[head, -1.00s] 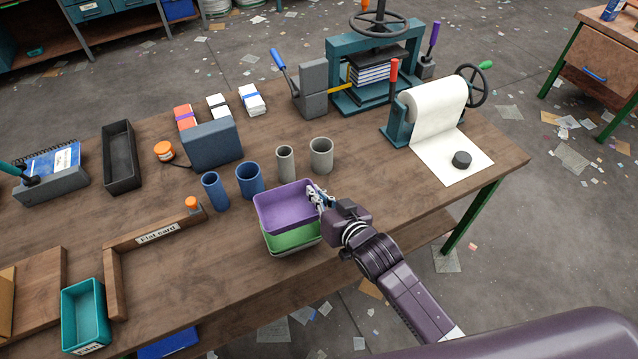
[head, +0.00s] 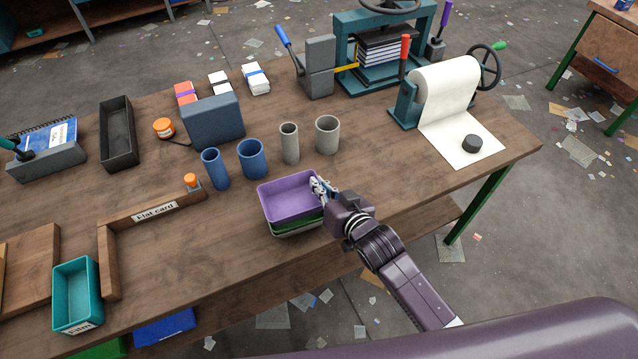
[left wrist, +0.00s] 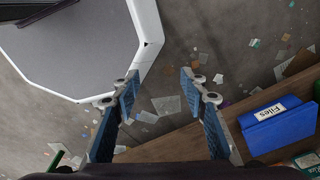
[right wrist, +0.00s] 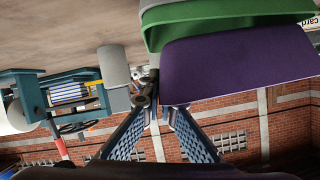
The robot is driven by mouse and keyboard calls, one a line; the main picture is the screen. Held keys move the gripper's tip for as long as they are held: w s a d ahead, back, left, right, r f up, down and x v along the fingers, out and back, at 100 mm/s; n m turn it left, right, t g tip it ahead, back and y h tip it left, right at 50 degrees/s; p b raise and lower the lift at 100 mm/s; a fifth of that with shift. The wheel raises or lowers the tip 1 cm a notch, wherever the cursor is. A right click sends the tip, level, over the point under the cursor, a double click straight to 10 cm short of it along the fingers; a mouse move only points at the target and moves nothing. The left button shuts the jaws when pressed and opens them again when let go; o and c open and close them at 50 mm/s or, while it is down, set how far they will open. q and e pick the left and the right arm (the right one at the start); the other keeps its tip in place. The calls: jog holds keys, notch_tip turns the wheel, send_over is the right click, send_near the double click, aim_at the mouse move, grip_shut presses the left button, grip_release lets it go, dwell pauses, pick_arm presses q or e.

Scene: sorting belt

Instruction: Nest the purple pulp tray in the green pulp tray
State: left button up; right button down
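The purple pulp tray (head: 290,197) is at the front edge of the bench in the head view, upright and low over the green pulp tray (head: 300,227). Only a thin green band shows below its wall; how deep it sits is hidden. In the right wrist view, the purple tray (right wrist: 235,70) and green tray (right wrist: 220,32) appear upside down, overlapping. My right gripper (head: 322,190) is shut on the purple tray's right rim; its fingers also show in the right wrist view (right wrist: 158,100). My left gripper (left wrist: 160,85) is open and empty over the floor beside a bench edge.
A pale grey layer (head: 298,233) shows under the green tray. Blue cups (head: 252,158) and grey cups (head: 327,134) stand just behind the trays. A wooden corner frame (head: 150,218) lies to the left. Bare bench lies to the right, before the paper roll (head: 445,92).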

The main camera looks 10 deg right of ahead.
pick_arm(q)
jog(key=shift+a, duration=0.5)
pick_arm(e)
jog(key=shift+f, duration=0.15)
jog(key=c, duration=2.1)
grip_release()
pick_arm(q)
jog(key=shift+r, duration=0.1)
pick_arm(e)
jog(key=shift+r+p, duration=4.55)
jog(key=shift+p, duration=0.05)
pick_arm(q)
notch_tip(320, 180, up, 9)
